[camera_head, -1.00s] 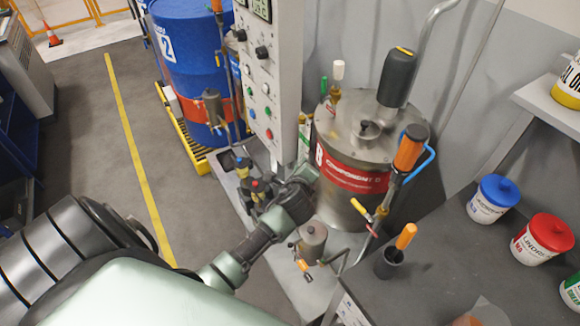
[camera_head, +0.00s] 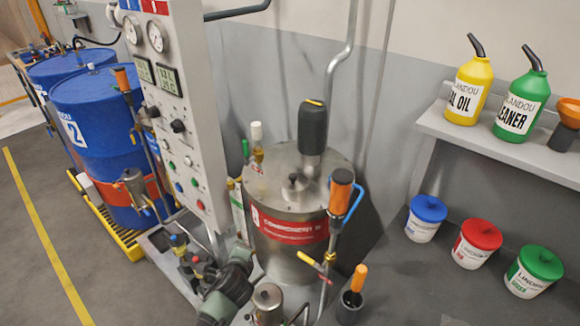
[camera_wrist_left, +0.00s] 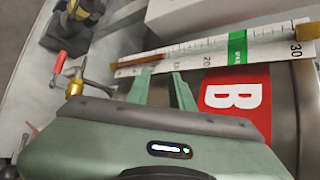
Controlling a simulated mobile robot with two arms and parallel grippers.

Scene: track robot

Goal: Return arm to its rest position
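My left gripper (camera_head: 242,252) is low at the left side of the steel tank (camera_head: 290,258), its tips partly hidden in the head view. In the left wrist view its two green fingers (camera_wrist_left: 162,88) stand apart with nothing visible between them. They point at the white level scale (camera_wrist_left: 222,50) beside the red "B" label (camera_wrist_left: 236,97) of the tank. I cannot tell whether the fingertips touch the scale. Part of my left arm shows at the bottom of the head view. My right gripper is not in view.
The control panel column (camera_head: 180,110) stands left of the tank, with blue drums (camera_head: 100,125) beyond. Small valves (camera_head: 190,255) crowd the base near my arm. A lance with an orange handle (camera_head: 340,192) stands right of the tank.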

